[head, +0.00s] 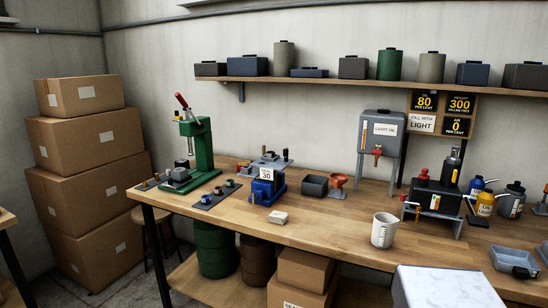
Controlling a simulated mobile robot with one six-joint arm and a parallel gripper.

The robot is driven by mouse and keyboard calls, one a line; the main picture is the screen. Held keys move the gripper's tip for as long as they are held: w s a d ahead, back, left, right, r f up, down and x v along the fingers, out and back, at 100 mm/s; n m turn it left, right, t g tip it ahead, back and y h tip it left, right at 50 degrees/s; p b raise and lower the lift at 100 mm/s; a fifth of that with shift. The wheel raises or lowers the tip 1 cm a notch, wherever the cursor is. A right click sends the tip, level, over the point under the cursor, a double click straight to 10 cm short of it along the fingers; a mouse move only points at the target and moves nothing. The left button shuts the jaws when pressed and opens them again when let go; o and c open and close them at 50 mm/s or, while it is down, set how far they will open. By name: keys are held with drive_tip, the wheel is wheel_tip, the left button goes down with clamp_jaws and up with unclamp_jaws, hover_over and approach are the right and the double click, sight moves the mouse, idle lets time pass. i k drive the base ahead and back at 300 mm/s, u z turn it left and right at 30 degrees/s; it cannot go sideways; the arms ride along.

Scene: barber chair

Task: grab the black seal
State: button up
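Several small dark ring-like parts lie in a row on a dark flat mat (213,201) on the left part of the wooden workbench (300,215). One dark part (217,190) is in the middle of the row. They are too small here to tell which one is the black seal. My gripper is not in view.
A green press (203,145) stands behind the mat, with a blue device (265,189) to its right. A white cup (384,231), a grey light-oil tank (380,133) and bottles stand further right. Cardboard boxes (90,140) are stacked at left. The bench's front middle is mostly clear.

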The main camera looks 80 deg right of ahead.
sight(272, 154)
drive_tip(key=z, duration=0.7)
drive_tip(key=i, duration=0.95)
drive_tip(key=z, duration=0.55)
